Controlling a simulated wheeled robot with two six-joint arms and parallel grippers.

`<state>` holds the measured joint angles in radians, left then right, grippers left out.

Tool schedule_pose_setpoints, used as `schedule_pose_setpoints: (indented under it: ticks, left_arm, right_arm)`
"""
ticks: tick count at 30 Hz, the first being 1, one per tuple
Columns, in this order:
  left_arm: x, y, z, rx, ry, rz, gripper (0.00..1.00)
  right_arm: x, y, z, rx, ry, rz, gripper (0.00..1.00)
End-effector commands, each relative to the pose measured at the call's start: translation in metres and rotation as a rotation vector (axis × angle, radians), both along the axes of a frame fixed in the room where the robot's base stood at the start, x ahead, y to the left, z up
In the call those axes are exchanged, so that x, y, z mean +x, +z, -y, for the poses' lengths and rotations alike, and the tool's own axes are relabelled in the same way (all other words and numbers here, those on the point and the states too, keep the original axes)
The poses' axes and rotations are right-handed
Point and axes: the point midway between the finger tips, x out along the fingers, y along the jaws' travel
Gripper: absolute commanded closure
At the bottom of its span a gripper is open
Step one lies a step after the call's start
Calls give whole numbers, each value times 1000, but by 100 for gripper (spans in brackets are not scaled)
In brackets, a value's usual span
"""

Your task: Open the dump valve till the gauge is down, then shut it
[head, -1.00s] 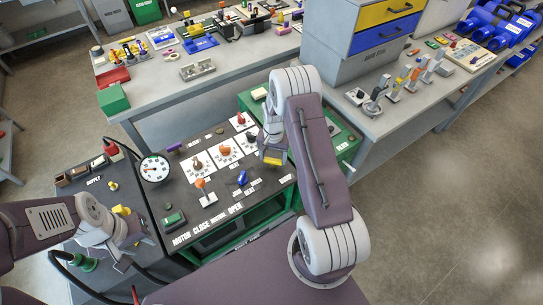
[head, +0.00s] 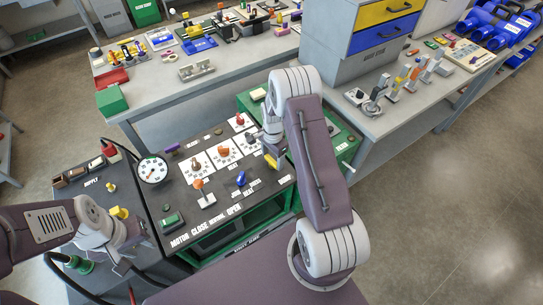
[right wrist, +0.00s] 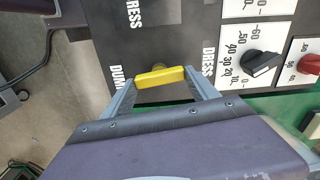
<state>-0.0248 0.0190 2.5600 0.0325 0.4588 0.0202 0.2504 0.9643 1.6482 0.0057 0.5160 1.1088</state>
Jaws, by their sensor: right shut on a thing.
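The dump valve's yellow handle (right wrist: 160,77) sits between the fingers of my right gripper (right wrist: 161,84) in the right wrist view. The gripper is shut on it, and the handle lies nearly level in that picture, beside a partly hidden "DUMP" label. In the head view the same yellow handle (head: 271,160) shows below my right wrist, at the panel's right side. The round white gauge (head: 152,169) stands at the panel's upper left; its needle is too small to read surely. My left gripper (head: 122,250) is low at the left over the cart, its fingers unclear.
The dark panel (head: 210,210) carries several knobs and levers, including an orange-knobbed lever (head: 198,184) and a blue one (head: 241,179). A black hose runs by the gauge. A yellow fitting (head: 119,212) stands near my left gripper. A grey bench (head: 160,95) lies behind.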

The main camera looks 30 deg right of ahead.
Motion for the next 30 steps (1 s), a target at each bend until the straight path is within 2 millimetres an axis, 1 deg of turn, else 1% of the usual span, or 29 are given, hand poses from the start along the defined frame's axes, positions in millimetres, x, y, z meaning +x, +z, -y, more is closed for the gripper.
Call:
schedule_pose_setpoints:
  ticks: [1, 14, 15, 17, 18, 26, 29, 30]
  left_arm:
    - [0, 0, 0, 0, 0, 0, 64]
    - [0, 0, 0, 0, 0, 0, 64]
    - [0, 0, 0, 0, 0, 0, 64]
    - [0, 0, 0, 0, 0, 0, 64]
    - [0, 0, 0, 0, 0, 0, 64]
    - [0, 0, 0, 0, 0, 0, 64]
    - [0, -2, 0, 0, 0, 0, 64]
    - [0, -4, 0, 0, 0, 0, 64]
  right_arm:
    - [0, 0, -3, 3, -5, -1, 72]
    - [1, 0, -3, 2, -13, 2, 72]
    - [1, 0, -3, 2, -13, 2, 29]
    - [1, 0, -3, 2, -13, 2, 12]
    - [1, 0, -2, 2, -13, 2, 10]
    - [1, 0, -1, 0, -13, 2, 10]
    - [2, 9, -1, 0, -12, 4, 10]
    - [2, 16, -1, -1, -12, 5, 10]
